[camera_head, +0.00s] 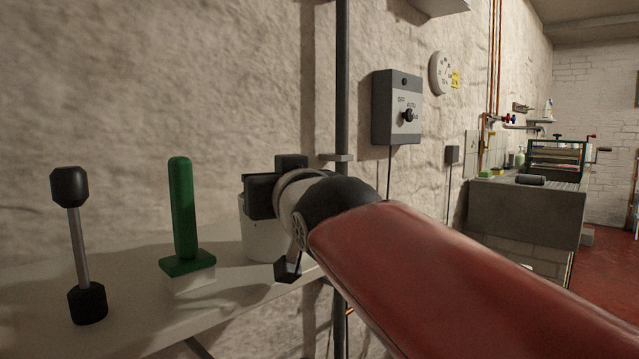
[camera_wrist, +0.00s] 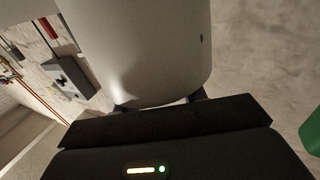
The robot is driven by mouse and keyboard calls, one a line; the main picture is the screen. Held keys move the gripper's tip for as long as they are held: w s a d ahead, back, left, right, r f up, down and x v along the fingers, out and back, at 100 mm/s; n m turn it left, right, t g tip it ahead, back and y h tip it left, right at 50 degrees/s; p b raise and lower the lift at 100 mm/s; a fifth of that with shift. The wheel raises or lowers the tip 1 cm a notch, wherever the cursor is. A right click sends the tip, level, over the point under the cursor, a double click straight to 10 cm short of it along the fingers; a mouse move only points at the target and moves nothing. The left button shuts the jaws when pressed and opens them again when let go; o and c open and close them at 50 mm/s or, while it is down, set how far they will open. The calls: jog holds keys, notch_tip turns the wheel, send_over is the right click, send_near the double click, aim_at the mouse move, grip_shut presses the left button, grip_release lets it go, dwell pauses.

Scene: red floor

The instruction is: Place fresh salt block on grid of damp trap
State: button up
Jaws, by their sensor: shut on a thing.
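A white tub (camera_head: 262,240), which may be the damp trap, stands on the pale shelf against the wall. My gripper (camera_head: 268,185) is at its top and hides much of its upper part. In the wrist view the pale rounded body of the tub (camera_wrist: 145,45) fills the upper middle, with a small dark slot on its right side. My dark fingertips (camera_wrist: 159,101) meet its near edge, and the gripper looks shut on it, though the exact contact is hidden. No grid shows. I cannot make out a separate salt block.
On the shelf (camera_head: 120,340), a green-handled tool (camera_head: 182,215) with a pale underside and a dumbbell-like black tool (camera_head: 78,245) stand to the left. A grey switch box (camera_head: 397,106) and a vertical dark pipe (camera_head: 343,75) are on the wall. A sink (camera_head: 520,215) stands at right.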

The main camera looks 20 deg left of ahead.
jog(key=shift+f, duration=0.15)
jog(key=o, duration=1)
